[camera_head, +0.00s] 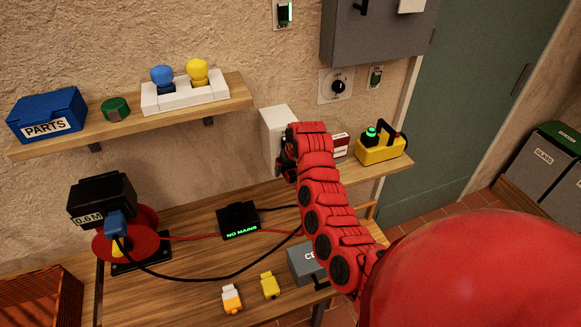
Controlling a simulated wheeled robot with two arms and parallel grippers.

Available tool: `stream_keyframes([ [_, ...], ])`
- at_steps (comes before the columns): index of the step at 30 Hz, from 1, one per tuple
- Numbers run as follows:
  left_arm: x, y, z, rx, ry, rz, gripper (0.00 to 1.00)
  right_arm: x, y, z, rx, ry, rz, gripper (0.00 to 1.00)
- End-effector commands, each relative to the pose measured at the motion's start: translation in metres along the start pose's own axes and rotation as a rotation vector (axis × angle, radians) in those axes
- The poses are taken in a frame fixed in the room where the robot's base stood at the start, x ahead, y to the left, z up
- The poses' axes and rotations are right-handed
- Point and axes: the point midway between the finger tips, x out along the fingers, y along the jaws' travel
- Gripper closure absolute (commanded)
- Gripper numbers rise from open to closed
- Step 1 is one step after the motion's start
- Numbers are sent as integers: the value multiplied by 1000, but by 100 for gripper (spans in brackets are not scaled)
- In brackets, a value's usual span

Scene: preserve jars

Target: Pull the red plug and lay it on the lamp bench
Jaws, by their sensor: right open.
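I cannot make out a red plug; my red right arm hides part of the wall and shelf. My right gripper (286,161), dark and small in this view, is at the front of a white box (273,133) by the wall. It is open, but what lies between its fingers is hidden. The wooden bench (190,292) is below; I cannot tell whether it is the lamp bench. A red cord runs across it from a red reel (106,247) toward a black box reading NO MAINS (238,218). My left gripper is out of view.
A blue plug (116,224) sits at the black 0.6M unit (101,196). An orange-and-white plug (231,298), a yellow plug (269,285) and a grey box (303,264) are at the bench front. The upper shelf (228,101) holds blue and yellow knobs. A yellow box (378,152) stands right.

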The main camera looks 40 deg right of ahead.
Motion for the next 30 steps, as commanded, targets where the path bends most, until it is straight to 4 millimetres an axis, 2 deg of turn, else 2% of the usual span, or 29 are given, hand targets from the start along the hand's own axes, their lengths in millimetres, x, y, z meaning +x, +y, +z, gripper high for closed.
stream_keyframes([
  [7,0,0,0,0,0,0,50,1,0,0,0,1,0,5],
  [22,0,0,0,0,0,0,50,0,0,0,0,1,1,95],
  [23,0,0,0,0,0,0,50,0,0,0,0,1,1,42],
  [30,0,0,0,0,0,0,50,0,0,0,0,1,1,86],
])
